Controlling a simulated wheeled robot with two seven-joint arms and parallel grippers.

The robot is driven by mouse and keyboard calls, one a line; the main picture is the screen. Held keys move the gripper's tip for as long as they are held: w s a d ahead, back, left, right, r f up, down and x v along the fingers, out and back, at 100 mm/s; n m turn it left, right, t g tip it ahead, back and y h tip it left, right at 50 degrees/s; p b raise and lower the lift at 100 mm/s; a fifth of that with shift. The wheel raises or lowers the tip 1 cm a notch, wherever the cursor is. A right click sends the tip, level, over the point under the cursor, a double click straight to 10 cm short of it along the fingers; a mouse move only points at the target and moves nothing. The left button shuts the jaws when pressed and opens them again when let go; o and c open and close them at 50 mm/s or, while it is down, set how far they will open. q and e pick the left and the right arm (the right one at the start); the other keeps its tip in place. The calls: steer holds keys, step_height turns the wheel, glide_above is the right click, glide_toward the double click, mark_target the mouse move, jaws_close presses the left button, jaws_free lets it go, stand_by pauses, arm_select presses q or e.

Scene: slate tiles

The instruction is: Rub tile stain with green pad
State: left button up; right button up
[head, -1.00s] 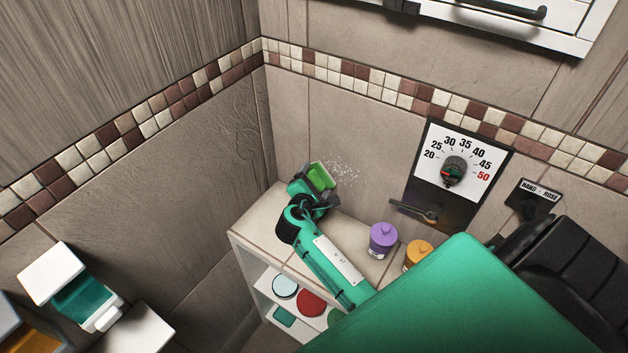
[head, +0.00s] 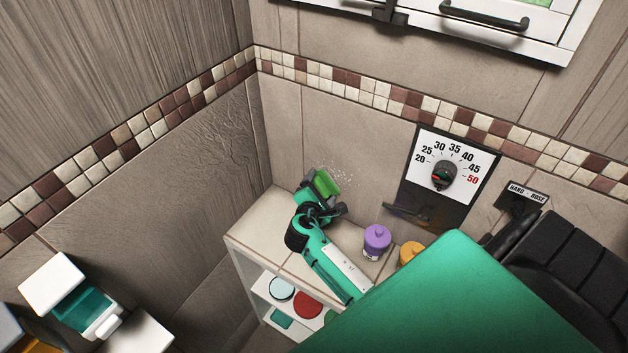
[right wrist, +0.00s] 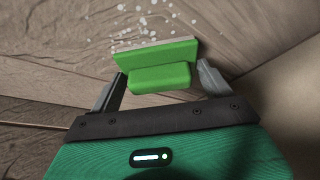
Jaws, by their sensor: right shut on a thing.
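The green pad (head: 326,184) is held in my right gripper (head: 323,192), up close to the tiled wall above the ledge. In the right wrist view the pad (right wrist: 155,54) has a pale edge facing the wall, and its grip block sits between the two fingers of my right gripper (right wrist: 160,82). The stain (head: 340,173) is a patch of white specks on the wall beside and above the pad; it also shows in the right wrist view (right wrist: 150,18) just beyond the pad. I cannot tell whether the pad touches the wall. My left gripper is not in view.
A purple jar (head: 376,241) and an orange jar (head: 411,253) stand on the ledge (head: 265,220) right of my right arm. A temperature dial panel (head: 443,176) is on the wall to the right. A white dispenser (head: 70,300) is at lower left.

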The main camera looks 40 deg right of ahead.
steer(key=shift+s+d+r, duration=0.1)
steer(key=shift+s+d, duration=0.05)
steer(key=shift+s, duration=0.25)
steer(key=shift+d+p, duration=0.1)
steer(key=shift+p, duration=0.2)
steer(key=shift+w, duration=0.15)
steer(key=w, duration=0.1)
steer(key=w+a, duration=0.1)
steer(key=w, duration=0.1)
steer(key=shift+w+a+b, duration=0.15)
steer(key=shift+w+b, duration=0.15)
steer(key=shift+b, duration=0.05)
steer(key=shift+s+a+p, duration=0.15)
steer(key=shift+s+a, duration=0.2)
steer(key=shift+a, duration=0.55)
steer(key=shift+s+a+p, duration=0.15)
steer(key=shift+s+a, duration=0.25)
steer(key=shift+a, duration=0.55)
steer(key=shift+s+a+p, duration=0.15)
steer(key=shift+s+a, duration=0.2)
steer(key=shift+a, duration=0.55)
